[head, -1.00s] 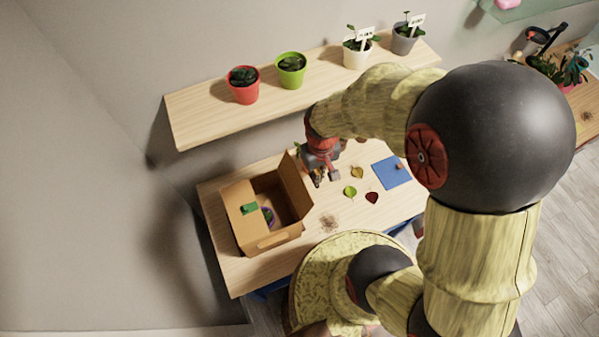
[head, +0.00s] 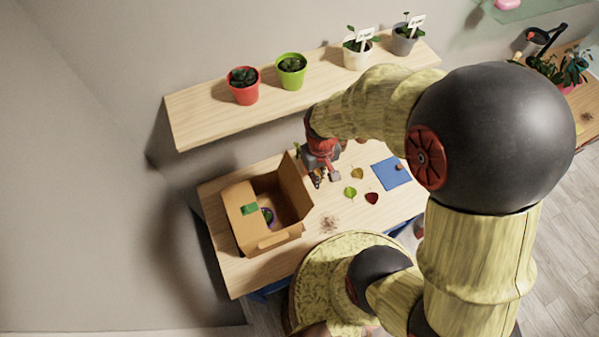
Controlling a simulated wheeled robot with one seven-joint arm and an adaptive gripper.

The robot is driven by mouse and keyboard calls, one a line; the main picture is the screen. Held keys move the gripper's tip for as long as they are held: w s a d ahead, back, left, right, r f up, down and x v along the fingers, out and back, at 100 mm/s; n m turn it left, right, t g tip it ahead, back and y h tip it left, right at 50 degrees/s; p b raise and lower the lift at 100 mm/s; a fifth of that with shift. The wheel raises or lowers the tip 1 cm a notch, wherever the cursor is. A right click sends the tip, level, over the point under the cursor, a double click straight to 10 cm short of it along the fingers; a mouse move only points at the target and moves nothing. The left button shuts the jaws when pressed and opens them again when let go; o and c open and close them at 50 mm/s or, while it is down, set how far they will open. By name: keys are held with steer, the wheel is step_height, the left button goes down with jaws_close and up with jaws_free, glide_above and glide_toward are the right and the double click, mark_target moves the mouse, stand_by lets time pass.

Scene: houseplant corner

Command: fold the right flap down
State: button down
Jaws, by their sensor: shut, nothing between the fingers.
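The open cardboard box (head: 239,225) stands on the left part of the wooden table. Its right flap (head: 294,184) stands up, steeply raised along the right side. My gripper (head: 318,182) is shut and empty, just right of the right flap and low over the table. I cannot tell whether it touches the flap.
A green leaf (head: 351,192), a dark red leaf (head: 371,198) and a blue mat (head: 390,173) lie right of my gripper. A soil patch (head: 328,223) lies before the box. A shelf (head: 200,115) with several potted plants overhangs the table's back.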

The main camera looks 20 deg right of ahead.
steer(key=shift+f, duration=0.1)
steer(key=shift+f+b, duration=1.2)
steer(key=shift+f, duration=0.45)
steer(key=shift+a, duration=0.15)
steer(key=a, duration=1.2)
steer(key=shift+a, duration=0.15)
steer(key=shift+r, duration=0.1)
stand_by(0.7)
step_height(320, 180, up, 9)
steer(key=p, duration=0.7)
stand_by(0.3)
stand_by(0.5)
